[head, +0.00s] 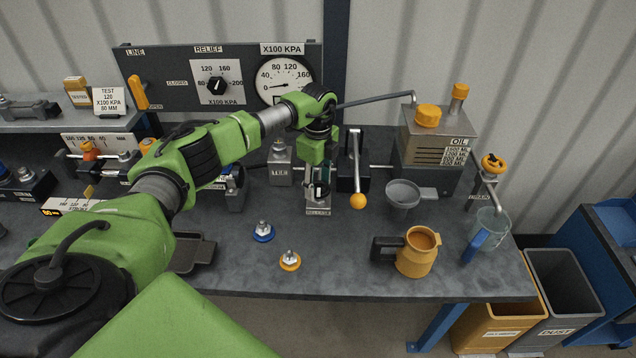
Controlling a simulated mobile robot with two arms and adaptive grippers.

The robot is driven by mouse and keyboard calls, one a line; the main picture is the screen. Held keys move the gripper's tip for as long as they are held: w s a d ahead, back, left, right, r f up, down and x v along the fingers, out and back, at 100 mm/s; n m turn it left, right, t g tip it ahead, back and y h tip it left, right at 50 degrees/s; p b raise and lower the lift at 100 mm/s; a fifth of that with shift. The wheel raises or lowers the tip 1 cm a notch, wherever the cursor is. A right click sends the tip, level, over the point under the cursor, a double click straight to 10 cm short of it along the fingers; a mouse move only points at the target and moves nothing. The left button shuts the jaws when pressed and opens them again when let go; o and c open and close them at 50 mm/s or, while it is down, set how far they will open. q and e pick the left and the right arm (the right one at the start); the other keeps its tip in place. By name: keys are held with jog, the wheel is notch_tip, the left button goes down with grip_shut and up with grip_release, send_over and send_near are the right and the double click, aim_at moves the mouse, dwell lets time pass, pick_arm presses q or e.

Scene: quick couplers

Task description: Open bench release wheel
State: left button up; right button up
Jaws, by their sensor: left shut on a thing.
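My left gripper (318,188) points down at a small grey metal block with a white label (318,209) near the middle of the bench. It is shut on the part on top of this block, which I take to be the bench release wheel; the fingers hide most of it, so its turn cannot be read. Behind, a panel carries a round pressure gauge (283,77) and a relief dial (217,86). The gauge needle points to the left, low on the scale. My right gripper is not in view.
A lever with an orange ball (358,201) stands just right of the gripper. Farther right are the oil tank (437,138), a grey funnel (403,194), an orange jug (417,254) and a tap with an orange handwheel (493,163). Two couplers (263,232) (290,261) stand in front.

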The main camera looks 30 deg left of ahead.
aim_at(318, 186)
pick_arm(q)
jog(key=o, duration=1.1)
notch_tip(318, 186, up, 12)
jog(key=shift+f, duration=0.1)
